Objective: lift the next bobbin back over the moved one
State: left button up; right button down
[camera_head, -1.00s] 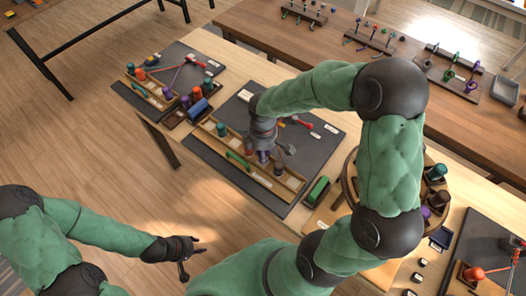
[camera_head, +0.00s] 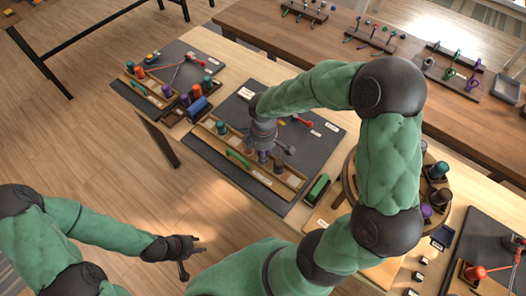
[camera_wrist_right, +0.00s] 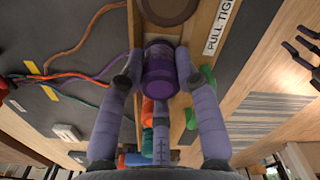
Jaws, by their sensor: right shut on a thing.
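My right gripper (camera_wrist_right: 160,85) is shut on a purple bobbin (camera_wrist_right: 159,68) in the right wrist view. In the head view my right gripper (camera_head: 265,153) is over the long wooden tray (camera_head: 292,183) on the dark mat, and hides much of it. Teal, orange and purple cords (camera_wrist_right: 75,72) run left from the bobbin area in the wrist view. Orange and teal pieces are partly hidden behind the fingers. A teal bobbin (camera_head: 221,128) stands at the tray's left part. My left gripper (camera_head: 193,257) is empty, fingers apart, over the floor in front of the table.
A green bar (camera_head: 238,159) lies along the tray's front. A green block (camera_head: 318,188) sits right of the mat. A similar braiding station (camera_head: 180,75) is at left, and a round wooden stand with bobbins (camera_head: 438,172) is at right. A "PULL TIGHT" label (camera_wrist_right: 217,28) shows beside the tray.

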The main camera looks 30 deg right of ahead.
jog(key=shift+f, duration=0.25)
jog(key=c, duration=0.8)
grip_release()
notch_tip(320, 180, up, 12)
jog(key=shift+r, duration=0.1)
